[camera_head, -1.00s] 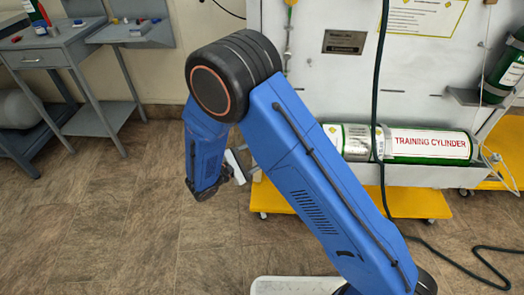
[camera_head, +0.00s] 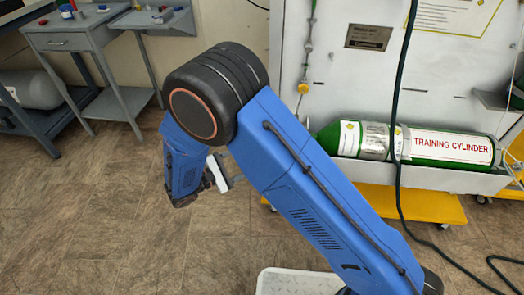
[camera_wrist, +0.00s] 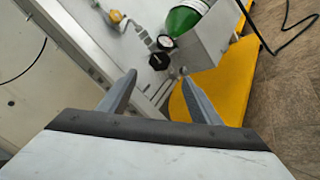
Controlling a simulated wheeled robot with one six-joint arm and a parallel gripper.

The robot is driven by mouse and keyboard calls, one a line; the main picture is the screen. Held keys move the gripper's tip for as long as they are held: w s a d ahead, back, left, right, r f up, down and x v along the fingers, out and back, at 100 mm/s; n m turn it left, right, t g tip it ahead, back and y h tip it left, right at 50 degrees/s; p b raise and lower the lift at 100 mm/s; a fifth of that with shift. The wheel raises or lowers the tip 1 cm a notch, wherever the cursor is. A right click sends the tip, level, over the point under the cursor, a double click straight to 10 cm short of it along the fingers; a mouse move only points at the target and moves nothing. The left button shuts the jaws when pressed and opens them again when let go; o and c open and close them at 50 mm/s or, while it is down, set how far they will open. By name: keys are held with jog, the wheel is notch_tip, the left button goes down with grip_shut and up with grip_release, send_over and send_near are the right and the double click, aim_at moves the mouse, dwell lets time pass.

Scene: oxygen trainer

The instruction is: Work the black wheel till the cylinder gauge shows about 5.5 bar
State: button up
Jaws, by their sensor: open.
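The black wheel (camera_wrist: 159,61) shows in the wrist view, beside a round white-faced gauge (camera_wrist: 166,41) at the end of the green cylinder (camera_wrist: 186,17). The gauge's reading is too small to make out. My gripper (camera_wrist: 158,73) is open and empty, its two fingers pointing towards the wheel, which appears between and beyond their tips. I see no contact. In the head view the green training cylinder (camera_head: 452,147) lies on its side in a grey tray on the panel's front. My arm hides the wheel and gauge there.
A yellow base (camera_wrist: 225,85) juts out below the panel. A brass-yellow fitting on a hose (camera_head: 303,88) hangs on the panel. A dark cable (camera_head: 402,90) runs down across the cylinder to the floor. A grey workbench (camera_head: 95,40) stands back left. The floor between is clear.

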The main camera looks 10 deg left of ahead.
jog(key=shift+v, duration=2.55)
jog(key=s+d+r+n+y, duration=0.1)
jog(key=d+r+n+y, duration=0.2)
jog(key=d+r+y, duration=0.25)
jog(key=shift+t, duration=0.3)
jog(key=x, duration=1.7)
jog(key=shift+d+f, duration=0.1)
jog(key=shift+f, duration=0.25)
jog(key=shift+c, duration=0.6)
jog(key=c, duration=0.9)
